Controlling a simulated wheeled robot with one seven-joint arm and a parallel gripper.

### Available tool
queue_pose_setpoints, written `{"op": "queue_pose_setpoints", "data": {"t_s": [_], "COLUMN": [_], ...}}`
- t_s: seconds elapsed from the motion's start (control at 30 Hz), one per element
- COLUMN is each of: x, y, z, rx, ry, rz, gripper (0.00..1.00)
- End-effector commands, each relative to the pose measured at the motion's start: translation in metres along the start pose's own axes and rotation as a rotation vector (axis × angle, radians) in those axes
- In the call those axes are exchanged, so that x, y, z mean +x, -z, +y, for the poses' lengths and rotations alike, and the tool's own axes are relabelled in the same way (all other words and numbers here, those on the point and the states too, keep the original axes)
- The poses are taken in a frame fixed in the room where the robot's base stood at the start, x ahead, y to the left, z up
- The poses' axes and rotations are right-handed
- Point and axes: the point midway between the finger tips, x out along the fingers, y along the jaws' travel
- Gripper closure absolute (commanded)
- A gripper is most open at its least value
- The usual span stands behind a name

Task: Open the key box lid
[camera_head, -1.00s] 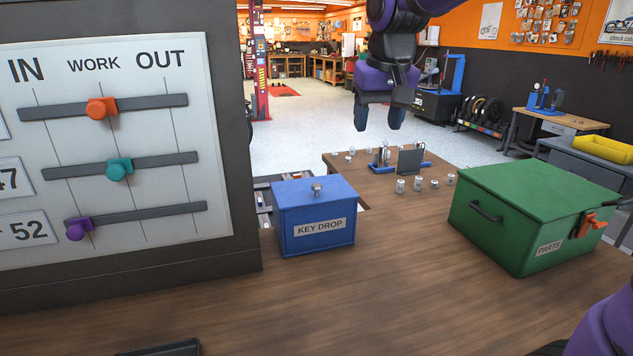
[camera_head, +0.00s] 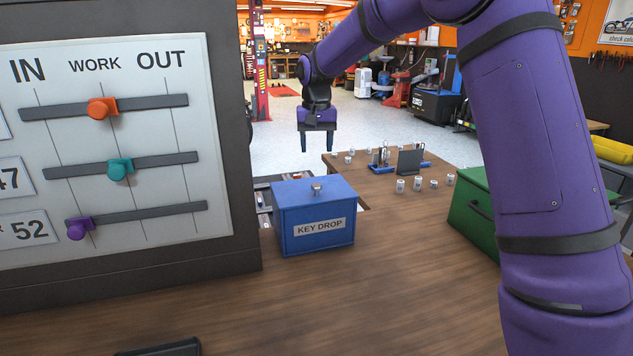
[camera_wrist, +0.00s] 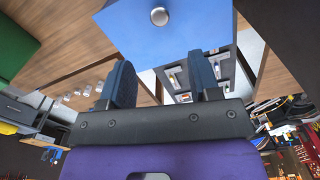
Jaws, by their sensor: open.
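The key box is a blue box (camera_head: 313,219) marked KEY DROP, standing on the wooden counter. Its lid (camera_head: 314,193) lies shut, with a small metal knob (camera_head: 317,189) on top. My gripper (camera_head: 318,143) hangs above and behind the box, fingers pointing down, apart from the lid. In the wrist view, the two blue fingers of my gripper (camera_wrist: 162,85) are spread with nothing between them. The blue lid (camera_wrist: 185,35) and the round knob (camera_wrist: 159,17) show at the top of that view, beyond the fingertips.
A board with sliders (camera_head: 120,140) stands close left of the box. A green parts box (camera_head: 474,212) is at the right, partly hidden behind my arm. Small cans (camera_head: 417,184) and a dark stand (camera_head: 410,161) sit behind. The counter in front (camera_head: 300,305) is mostly clear.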

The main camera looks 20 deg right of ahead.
Motion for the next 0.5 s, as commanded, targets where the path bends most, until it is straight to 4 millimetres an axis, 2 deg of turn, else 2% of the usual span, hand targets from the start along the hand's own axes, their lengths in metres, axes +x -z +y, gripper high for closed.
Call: {"op": "queue_pose_setpoints", "data": {"t_s": [0.17,0.5], "x": [0.018,0.077], "y": [0.000,-0.001], "z": [0.000,0.000], "rx": [0.001,-0.001], "ry": [-0.001,-0.001], "rz": [-0.002,-0.002], "gripper": [0.43,0.43]}}
